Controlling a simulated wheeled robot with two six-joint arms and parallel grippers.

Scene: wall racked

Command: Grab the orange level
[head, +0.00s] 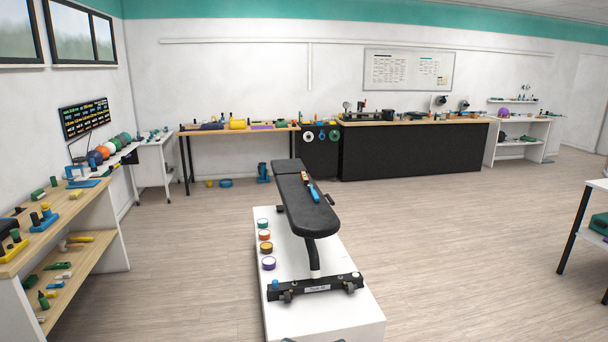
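I cannot pick out an orange level for certain at this distance. On the black padded bench (309,212) in the middle lies a small blue tool (314,194) with a red and yellow piece at its far end. Small coloured items lie on the far wooden table (240,129), among them a yellow one (237,124), too small to identify.
The bench stands on a white platform (345,315) with several tape rolls along its left edge. Wooden shelves (92,205) with small items line the left wall. A black-fronted counter (410,150) stands at the back. Open floor (470,240) lies to the right.

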